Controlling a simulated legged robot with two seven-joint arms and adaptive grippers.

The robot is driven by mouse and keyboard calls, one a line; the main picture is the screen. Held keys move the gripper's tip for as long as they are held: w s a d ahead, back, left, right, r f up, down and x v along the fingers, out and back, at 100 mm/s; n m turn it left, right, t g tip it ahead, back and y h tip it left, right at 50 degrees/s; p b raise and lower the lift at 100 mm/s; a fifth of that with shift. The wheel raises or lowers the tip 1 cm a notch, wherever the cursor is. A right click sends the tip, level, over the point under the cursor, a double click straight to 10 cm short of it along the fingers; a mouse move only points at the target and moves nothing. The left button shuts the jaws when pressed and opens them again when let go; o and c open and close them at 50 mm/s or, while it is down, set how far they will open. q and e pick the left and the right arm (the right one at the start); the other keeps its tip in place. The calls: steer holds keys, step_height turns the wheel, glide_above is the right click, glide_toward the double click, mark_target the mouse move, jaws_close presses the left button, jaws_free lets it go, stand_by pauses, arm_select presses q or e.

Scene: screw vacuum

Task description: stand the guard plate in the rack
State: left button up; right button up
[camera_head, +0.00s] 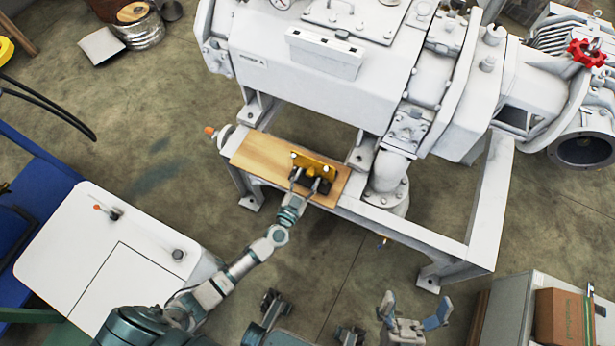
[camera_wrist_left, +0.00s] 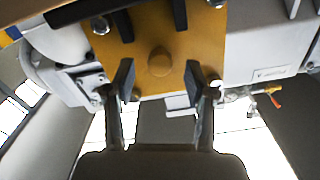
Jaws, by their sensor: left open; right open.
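The yellow guard plate (camera_head: 316,164) is at the wooden board on the machine's frame, beside dark parts that look like the rack. I cannot tell how it sits in them. In the left wrist view the plate (camera_wrist_left: 160,98) fills the upper middle, with a round knob (camera_wrist_left: 160,62) at its centre and bolts near its corners. Black bars (camera_wrist_left: 180,14) cross its top. My left gripper (camera_head: 308,186) is at the plate. In the wrist view its two fingers (camera_wrist_left: 159,88) are apart, one on each side below the knob, holding nothing. My right gripper (camera_head: 412,312) is open and empty, low in the head view.
The wooden board (camera_head: 258,157) is bare on its left half. The big white vacuum machine (camera_head: 320,80) stands behind it. A white cabinet (camera_head: 100,245) is at the left, and a cardboard box (camera_head: 560,318) at the lower right. Open floor lies between.

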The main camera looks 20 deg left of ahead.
arm_select(q)
steer(key=s, duration=1.1)
steer(key=shift+a, duration=0.2)
steer(key=shift+s, duration=0.1)
